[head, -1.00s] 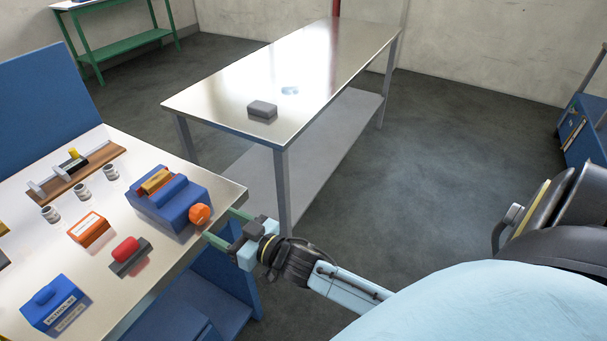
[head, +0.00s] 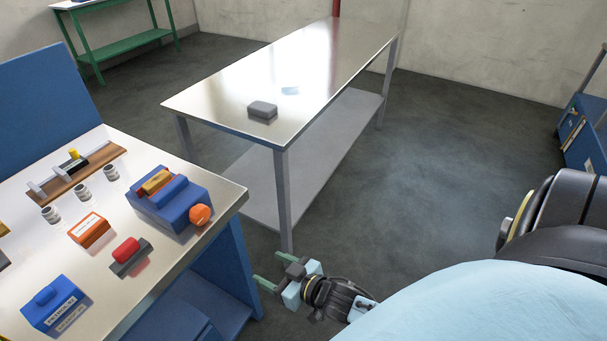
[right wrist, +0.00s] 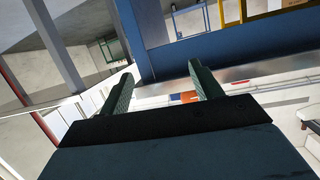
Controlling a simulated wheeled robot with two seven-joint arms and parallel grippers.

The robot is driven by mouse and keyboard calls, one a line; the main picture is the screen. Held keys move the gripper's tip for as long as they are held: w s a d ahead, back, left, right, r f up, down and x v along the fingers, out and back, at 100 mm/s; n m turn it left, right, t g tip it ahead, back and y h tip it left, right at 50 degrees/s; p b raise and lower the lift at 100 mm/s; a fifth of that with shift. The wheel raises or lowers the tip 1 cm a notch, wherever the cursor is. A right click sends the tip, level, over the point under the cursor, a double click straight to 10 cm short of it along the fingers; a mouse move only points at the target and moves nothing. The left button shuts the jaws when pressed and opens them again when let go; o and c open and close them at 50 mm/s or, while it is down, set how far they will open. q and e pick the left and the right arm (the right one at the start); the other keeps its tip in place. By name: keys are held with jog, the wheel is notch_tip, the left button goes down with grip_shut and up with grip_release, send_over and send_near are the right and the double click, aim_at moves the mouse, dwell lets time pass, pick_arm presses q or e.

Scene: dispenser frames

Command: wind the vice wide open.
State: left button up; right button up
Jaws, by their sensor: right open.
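The blue vice (head: 172,205) stands near the right corner of the workbench (head: 215,205). A yellow-brown piece (head: 155,182) shows at its jaws; I cannot tell if they grip it. Its orange round knob (head: 200,214) faces the bench's right edge. My right gripper (head: 262,269) is open and empty, off the bench to the lower right of the knob and clear of it. Its two green fingers stand apart in the right wrist view (right wrist: 162,90). My left gripper is not in view.
On the bench are an orange box (head: 90,230), a red-topped block (head: 128,254), a blue box (head: 55,303) and several small grey cylinders. A metal table (head: 330,55) with a grey block (head: 262,109) stands behind. Open floor lies to the right.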

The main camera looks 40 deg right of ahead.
jog(key=s+d+f+g+h, duration=0.1)
jog(key=s+f+g, duration=0.1)
jog(key=s+f, duration=0.2)
jog(key=s+d+f+g+h, duration=0.1)
jog(key=s+f, duration=0.3)
jog(key=f, duration=0.6)
jog(key=shift+d+f+g, duration=0.2)
jog(key=shift+f+g, duration=0.2)
jog(key=shift+g, duration=0.2)
